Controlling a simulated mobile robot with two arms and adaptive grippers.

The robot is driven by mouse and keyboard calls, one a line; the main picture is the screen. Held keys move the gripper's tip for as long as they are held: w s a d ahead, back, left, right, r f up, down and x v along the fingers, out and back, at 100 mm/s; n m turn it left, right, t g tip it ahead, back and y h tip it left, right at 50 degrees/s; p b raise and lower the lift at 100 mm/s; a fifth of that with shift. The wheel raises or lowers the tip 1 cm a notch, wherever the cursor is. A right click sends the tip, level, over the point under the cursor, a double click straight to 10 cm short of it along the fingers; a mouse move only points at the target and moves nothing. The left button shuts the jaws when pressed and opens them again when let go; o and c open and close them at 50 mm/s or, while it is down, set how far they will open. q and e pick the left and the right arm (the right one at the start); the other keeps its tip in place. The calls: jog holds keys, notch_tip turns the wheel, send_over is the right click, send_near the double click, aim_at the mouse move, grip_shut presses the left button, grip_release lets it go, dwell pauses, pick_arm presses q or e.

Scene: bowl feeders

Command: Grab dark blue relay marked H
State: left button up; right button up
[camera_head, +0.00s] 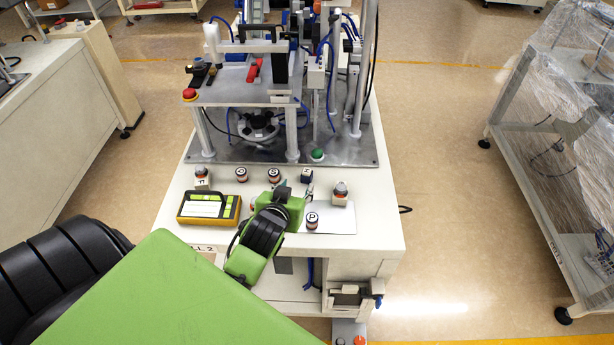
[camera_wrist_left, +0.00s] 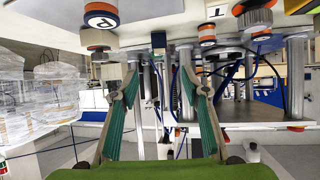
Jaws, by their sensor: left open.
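The dark blue relay (camera_head: 307,175) is a small cube with a pale mark on top, too small for me to read surely. It stands on the white bench top in the head view. A dark block that looks like it shows in the left wrist view (camera_wrist_left: 158,40), ahead of the gap between the fingers. My left gripper (camera_head: 301,194) is close in front of the relay, apart from it. In the left wrist view the gripper (camera_wrist_left: 158,72) has its green fingers spread with nothing between them. My right gripper is not in view.
A cylinder marked P (camera_head: 312,222) stands close to my left gripper. A round-topped part (camera_head: 340,190) stands to the right, two more cylinders (camera_head: 242,174) (camera_head: 274,174) to the left. A yellow-black case (camera_head: 208,208) lies front left. The feeder machine (camera_head: 260,125) rises behind.

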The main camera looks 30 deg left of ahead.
aim_at(306, 174)
pick_arm(q)
jog(key=x, duration=0.7)
jog(key=shift+w+a+r+p, duration=0.1)
jog(key=shift+w+a+p, duration=0.15)
jog(key=shift+w, duration=0.2)
jog(key=shift+d+p+x, duration=0.2)
jog(key=shift+p+x, duration=0.25)
jog(key=shift+x, duration=2.7)
jog(key=shift+f, duration=0.2)
grip_shut()
